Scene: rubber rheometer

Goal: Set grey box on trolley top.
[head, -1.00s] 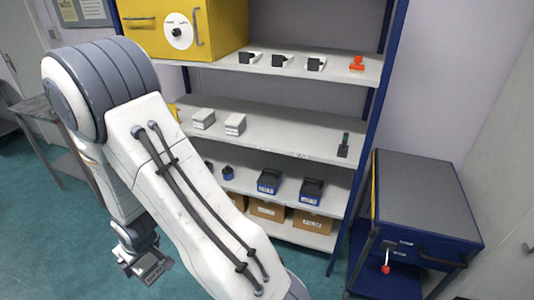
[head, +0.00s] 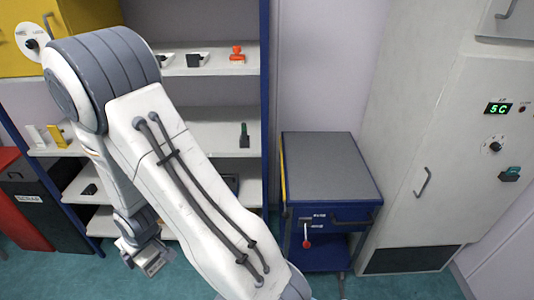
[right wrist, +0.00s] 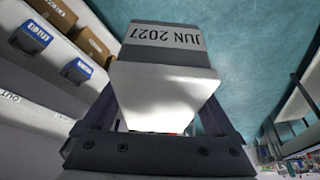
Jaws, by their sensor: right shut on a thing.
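The trolley is a blue cart with a flat grey top (head: 325,165), right of the shelf rack in the head view. Its top is bare. My right gripper (head: 148,252) hangs low at the left, in front of the shelves and well away from the trolley. It is shut on the grey box (head: 157,263), which is small in the head view. In the right wrist view the grey box (right wrist: 170,57) sits between the fingers, with a pale face towards the camera and a "JUN 2027" label. My left gripper is not in view.
The shelf rack (head: 266,100) stands left of the trolley. A tall grey cabinet (head: 440,150) with a green display stands close on its right. A red lever (head: 307,243) sticks out of the trolley's front. Dark and red bins (head: 40,205) stand at far left.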

